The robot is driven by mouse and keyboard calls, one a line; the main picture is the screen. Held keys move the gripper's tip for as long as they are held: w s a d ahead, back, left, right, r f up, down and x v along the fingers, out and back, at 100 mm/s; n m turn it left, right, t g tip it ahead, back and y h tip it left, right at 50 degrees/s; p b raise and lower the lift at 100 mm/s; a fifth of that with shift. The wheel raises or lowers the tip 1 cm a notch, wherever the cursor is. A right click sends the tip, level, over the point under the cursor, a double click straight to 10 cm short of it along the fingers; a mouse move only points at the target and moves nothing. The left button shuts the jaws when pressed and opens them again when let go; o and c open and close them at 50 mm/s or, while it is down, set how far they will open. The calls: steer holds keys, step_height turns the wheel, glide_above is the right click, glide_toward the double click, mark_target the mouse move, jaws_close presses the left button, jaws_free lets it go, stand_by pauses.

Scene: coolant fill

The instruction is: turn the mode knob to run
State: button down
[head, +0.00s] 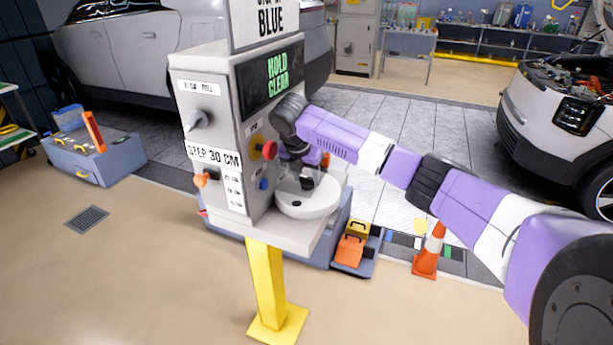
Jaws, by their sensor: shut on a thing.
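A grey control cabinet (215,100) stands on a yellow post, with a screen (272,75) reading "HOLD CLEAR". Its left face has a grey lever (197,120) and an orange knob (204,179). Its front face has a red knob on a yellow plate (264,149) and a blue button (264,184). No knob's mode labels are readable. My gripper (304,180) is at the front face, right of the red knob and above a white basin (318,205). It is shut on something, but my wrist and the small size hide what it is.
A traffic cone (429,252) stands right of the cabinet, under my arm. A blue-grey cart (90,160) is at the left, and a floor grate (87,219) lies in front of it. Cars stand behind and at the right. The front floor is clear around the yellow post (268,285).

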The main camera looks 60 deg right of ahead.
steer(key=shift+r, duration=0.1)
steer(key=shift+w+r+m+p, duration=0.1)
steer(key=shift+m+p, duration=0.4)
steer(key=shift+p, duration=0.1)
steer(key=shift+a+m+g+p, duration=0.1)
steer(key=shift+m+g+p, duration=0.3)
steer(key=shift+m, duration=0.7)
steer(key=shift+f, duration=0.2)
steer(key=c, duration=0.7)
jaws_free()
